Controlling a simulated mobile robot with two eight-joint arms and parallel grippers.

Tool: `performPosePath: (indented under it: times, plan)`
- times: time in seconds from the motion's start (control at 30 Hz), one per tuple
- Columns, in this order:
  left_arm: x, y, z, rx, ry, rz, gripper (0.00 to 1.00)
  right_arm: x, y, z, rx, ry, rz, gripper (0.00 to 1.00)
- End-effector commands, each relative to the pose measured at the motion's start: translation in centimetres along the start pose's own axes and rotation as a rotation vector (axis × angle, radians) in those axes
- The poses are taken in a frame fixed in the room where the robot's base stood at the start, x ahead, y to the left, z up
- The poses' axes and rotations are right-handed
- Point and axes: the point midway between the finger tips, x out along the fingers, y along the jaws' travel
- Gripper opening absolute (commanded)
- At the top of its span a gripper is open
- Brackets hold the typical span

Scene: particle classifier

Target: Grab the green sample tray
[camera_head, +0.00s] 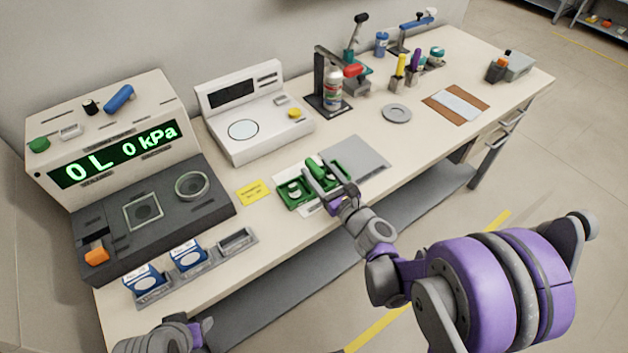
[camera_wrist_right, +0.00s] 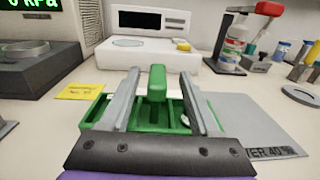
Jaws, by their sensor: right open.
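The green sample tray (camera_head: 287,201) lies on the workbench in front of the white instrument, partly on a white sheet. It has compartments and a raised green handle or knob. My right gripper (camera_head: 318,178) is over the tray with its fingers apart. In the right wrist view the green handle (camera_wrist_right: 156,80) stands between the two open fingers (camera_wrist_right: 157,90), with gaps on both sides. The fingers and palm hide part of the tray (camera_wrist_right: 94,108). Only a grey and purple part of my left arm shows at the bottom left of the head view; its gripper is out of view.
A grey plate (camera_head: 358,158) lies right of the tray and a yellow label (camera_head: 254,192) left of it. The white instrument (camera_head: 250,118) stands behind. A grey panel device (camera_head: 150,220) and a rack (camera_head: 196,267) with blue-and-white boxes are at left.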

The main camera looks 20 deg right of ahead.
Motion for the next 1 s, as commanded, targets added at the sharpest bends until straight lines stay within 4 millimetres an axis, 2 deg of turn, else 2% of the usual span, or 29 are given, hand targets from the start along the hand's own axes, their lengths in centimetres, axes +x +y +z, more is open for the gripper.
performPosePath:
  times: [0.33, 0.6, 0.93, 1.0]
  plan:
    - [-0.2, 0.0, -0.1, 0.000, 0.001, 0.000, 0.50, 4.5, 0.3, -0.4, 0.000, 0.000, 0.001, 0.62]
    - [-0.2, 0.0, -0.1, 0.000, 0.001, 0.000, 0.50, 5.0, 0.3, -0.4, -0.001, 0.001, 0.000, 0.62]
    - [-0.2, 0.0, -0.1, 0.000, 0.001, 0.000, 0.50, 5.0, 0.3, -0.4, -0.001, 0.001, 0.000, 0.03]
    - [-0.2, 0.0, -0.1, 0.000, 0.001, 0.000, 0.50, 5.0, 0.3, -0.4, -0.001, 0.001, 0.000, 0.00]
